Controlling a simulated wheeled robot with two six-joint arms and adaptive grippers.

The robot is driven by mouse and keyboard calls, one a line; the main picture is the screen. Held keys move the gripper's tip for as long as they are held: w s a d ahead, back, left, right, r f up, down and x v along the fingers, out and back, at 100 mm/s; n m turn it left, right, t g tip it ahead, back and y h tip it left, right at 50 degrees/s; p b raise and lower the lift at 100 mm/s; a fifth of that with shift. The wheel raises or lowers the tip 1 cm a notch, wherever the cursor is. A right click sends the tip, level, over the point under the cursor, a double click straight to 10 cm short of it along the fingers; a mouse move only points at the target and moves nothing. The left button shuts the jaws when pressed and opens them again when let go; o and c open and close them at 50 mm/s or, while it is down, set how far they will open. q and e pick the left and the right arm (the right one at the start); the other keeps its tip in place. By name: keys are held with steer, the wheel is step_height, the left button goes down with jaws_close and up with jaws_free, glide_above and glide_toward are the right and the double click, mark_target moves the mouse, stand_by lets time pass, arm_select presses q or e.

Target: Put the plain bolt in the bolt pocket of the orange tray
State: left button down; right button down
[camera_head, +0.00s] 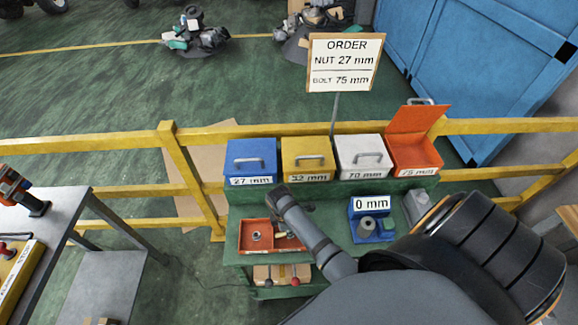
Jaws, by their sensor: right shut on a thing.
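The orange tray (241,243) lies on the green bench. A nut (256,236) sits in its left pocket. The right part of the tray is partly covered by my right arm, so I cannot tell what its pocket holds. My left gripper is out of view.
Blue (251,158), yellow (308,156) and white (361,155) closed bins stand behind, beside an open orange 75 mm bin (414,160). A blue gauge reading 0 mm (358,208) is right of the tray. The order sign (345,62) says nut 27 mm, bolt 75 mm. A yellow rail (120,141) runs behind.

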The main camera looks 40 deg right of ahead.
mark_target(285, 233)
steer(key=shift+w+f, duration=0.1)
steer(key=shift+f, duration=0.3)
steer(key=c, duration=1.3)
jaws_free()
steer(key=r+b, duration=0.1)
steer(key=r, duration=0.3)
steer(key=a+r, duration=0.1)
steer(key=r, duration=0.3)
steer(key=r+b, duration=0.1)
steer(key=r, duration=0.3)
steer(key=shift+w+a+b, duration=0.15)
steer(key=shift+w+b, duration=0.1)
steer(key=shift+b, duration=0.1)
steer(key=shift+s+f, duration=0.1)
